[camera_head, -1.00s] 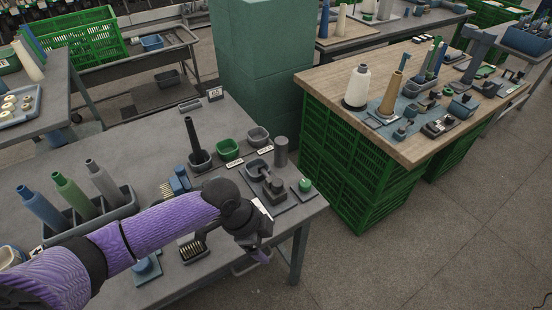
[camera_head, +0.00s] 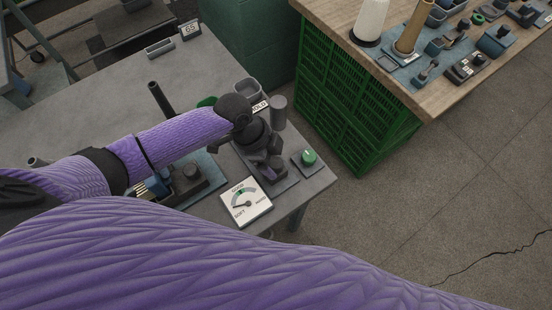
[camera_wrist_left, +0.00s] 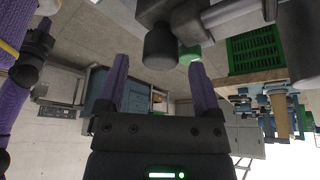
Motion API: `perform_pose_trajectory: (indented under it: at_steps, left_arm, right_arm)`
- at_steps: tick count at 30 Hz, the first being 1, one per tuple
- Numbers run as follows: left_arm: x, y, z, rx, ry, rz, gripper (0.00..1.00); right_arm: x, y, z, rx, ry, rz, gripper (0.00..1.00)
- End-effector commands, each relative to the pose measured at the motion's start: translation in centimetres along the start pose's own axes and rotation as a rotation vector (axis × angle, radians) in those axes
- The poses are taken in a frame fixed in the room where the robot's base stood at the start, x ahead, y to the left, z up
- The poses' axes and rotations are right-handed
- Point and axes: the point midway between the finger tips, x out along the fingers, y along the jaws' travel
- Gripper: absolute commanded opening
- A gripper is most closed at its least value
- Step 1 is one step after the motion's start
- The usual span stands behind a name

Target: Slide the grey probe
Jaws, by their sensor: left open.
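My left gripper (camera_wrist_left: 160,95) is open, its two purple fingers apart with nothing between them. In the head view it shows only as dark parts (camera_head: 262,142) over the tester at the table's right corner, its fingers hard to make out. In the wrist view a dark grey rounded cylinder (camera_wrist_left: 160,47), which looks like the grey probe, is beyond the fingertips; contact is not visible. In the head view the tester's base (camera_head: 280,185) is partly covered by my arm, and I cannot pick out the probe there. My right gripper is not in view.
A gauge card (camera_head: 246,202) lies in front of the tester. A green knob (camera_head: 309,157) is right of it, and a grey cylinder (camera_head: 278,112) stands behind. A dark upright peg (camera_head: 160,99) is to the left. A wooden table on green crates (camera_head: 355,115) stands at right.

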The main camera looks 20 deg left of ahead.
Motion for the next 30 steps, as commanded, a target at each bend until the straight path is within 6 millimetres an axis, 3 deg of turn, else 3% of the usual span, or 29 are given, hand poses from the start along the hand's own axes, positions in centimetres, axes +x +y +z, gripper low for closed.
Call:
perform_pose_trajectory:
  at_steps: [1, 4, 12, 14, 24, 30]
  left_arm:
    - [1.1, 0.0, 0.1, -0.002, 0.001, 0.002, 0.84]
    - [2.0, 0.0, 0.1, -0.002, 0.000, 0.001, 0.84]
    - [2.1, 0.0, 0.0, 0.000, 0.000, -0.001, 0.84]
    - [2.1, 0.0, 0.0, 0.000, 0.000, -0.001, 0.73]
    - [2.1, 0.0, 0.0, -0.001, 0.000, -0.001, 0.01]
    - [2.1, 0.0, 0.0, -0.001, 0.000, -0.001, 0.00]
  right_arm:
    - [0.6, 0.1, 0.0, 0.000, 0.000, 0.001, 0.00]
    - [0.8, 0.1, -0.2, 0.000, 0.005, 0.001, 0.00]
    - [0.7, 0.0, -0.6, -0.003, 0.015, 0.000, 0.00]
    - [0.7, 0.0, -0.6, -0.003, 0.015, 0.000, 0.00]
    - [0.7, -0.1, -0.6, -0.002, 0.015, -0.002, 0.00]
    - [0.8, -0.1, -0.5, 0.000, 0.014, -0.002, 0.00]
